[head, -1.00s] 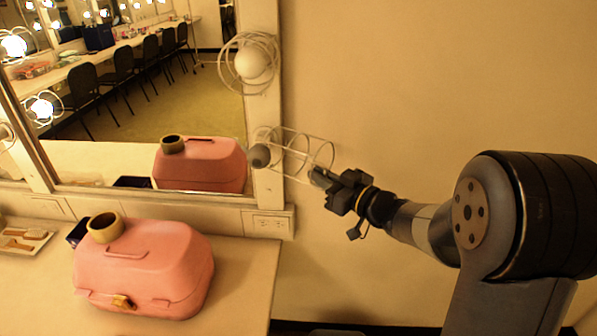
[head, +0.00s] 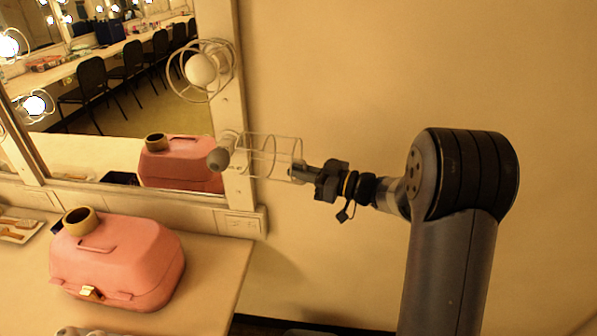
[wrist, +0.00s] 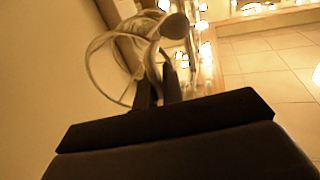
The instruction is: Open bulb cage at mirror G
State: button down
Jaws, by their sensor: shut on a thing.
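The wire bulb cage (head: 272,152) sticks out sideways to the right from the mirror frame's lower right edge. The grey, unlit bulb (head: 219,159) sits at its left end, mostly outside the wire hoops. My gripper (head: 299,171) is shut on the cage wire at the right, far end. In the wrist view the cage's large hoop (wrist: 91,62) curves left of my dark fingers (wrist: 158,90), and the bulb (wrist: 174,26) shows above them. The exact grip on the wire is hard to see. The hinge is not clear.
A second caged bulb (head: 201,70) sits above on the mirror frame. A pink case (head: 120,262) with a tape roll (head: 80,221) on top stands on the counter (head: 215,272). An outlet (head: 241,223) is below the mirror. The wall to the right is clear.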

jog(key=shift+s+f, duration=0.1)
jog(key=shift+f, duration=0.1)
jog(key=c, duration=1.9)
grip_release()
jog(key=shift+d, duration=0.1)
jog(key=shift+o, duration=0.6)
jog(key=shift+s+d+r, duration=0.1)
jog(key=shift+d+r, duration=0.05)
jog(key=shift+d, duration=0.05)
jog(key=shift+o, duration=1.3)
jog(key=shift+a, duration=0.15)
jog(key=b+v, duration=0.3)
jog(key=v, duration=0.7)
jog(key=shift+d, duration=0.4)
jog(key=shift+a, duration=0.15)
